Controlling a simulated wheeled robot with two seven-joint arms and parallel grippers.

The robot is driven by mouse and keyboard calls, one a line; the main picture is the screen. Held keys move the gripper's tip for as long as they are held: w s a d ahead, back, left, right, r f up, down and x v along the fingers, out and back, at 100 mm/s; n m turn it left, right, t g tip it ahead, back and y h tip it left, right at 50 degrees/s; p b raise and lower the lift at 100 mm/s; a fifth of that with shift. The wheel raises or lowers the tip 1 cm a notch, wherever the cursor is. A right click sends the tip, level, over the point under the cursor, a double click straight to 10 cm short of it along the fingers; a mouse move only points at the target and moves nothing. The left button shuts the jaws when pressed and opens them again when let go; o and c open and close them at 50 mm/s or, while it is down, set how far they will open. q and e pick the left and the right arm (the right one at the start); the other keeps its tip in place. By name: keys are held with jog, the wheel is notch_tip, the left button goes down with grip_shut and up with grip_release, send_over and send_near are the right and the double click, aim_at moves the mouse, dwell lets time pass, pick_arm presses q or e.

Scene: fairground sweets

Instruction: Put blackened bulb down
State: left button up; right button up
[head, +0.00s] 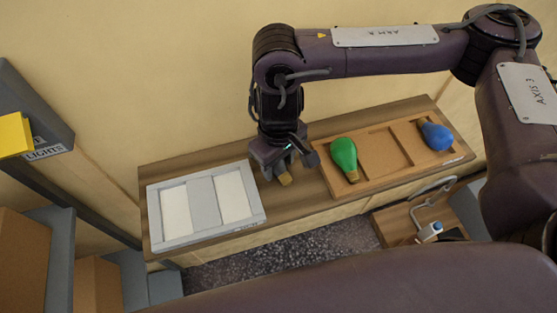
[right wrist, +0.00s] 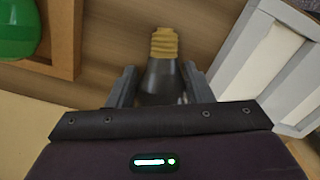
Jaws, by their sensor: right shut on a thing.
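My right gripper (head: 284,163) is shut on the blackened bulb and holds it over the wooden shelf, between the grey tray and the wooden tray. In the head view only the bulb's brass screw base (head: 286,180) shows below the fingers. In the right wrist view the dark glass of the blackened bulb (right wrist: 162,80) sits between the two fingers (right wrist: 160,85), with its brass base pointing away from the gripper. Whether the bulb touches the shelf I cannot tell. My left gripper is not in view.
A grey tray (head: 160,239) with white compartments lies on the shelf (head: 297,206) at left. A wooden tray (head: 367,184) at right holds a green bulb (head: 344,155) and a blue bulb (head: 436,137), with its middle empty. A yellow block (head: 14,134) is at far left.

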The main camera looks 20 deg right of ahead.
jog(key=shift+f, duration=0.2)
jog(key=shift+f, duration=0.1)
jog(key=o, duration=0.8)
notch_tip(320, 180, up, 12)
jog(key=shift+r+b, duration=0.25)
jog(key=shift+b, duration=0.4)
jog(key=shift+c, duration=0.2)
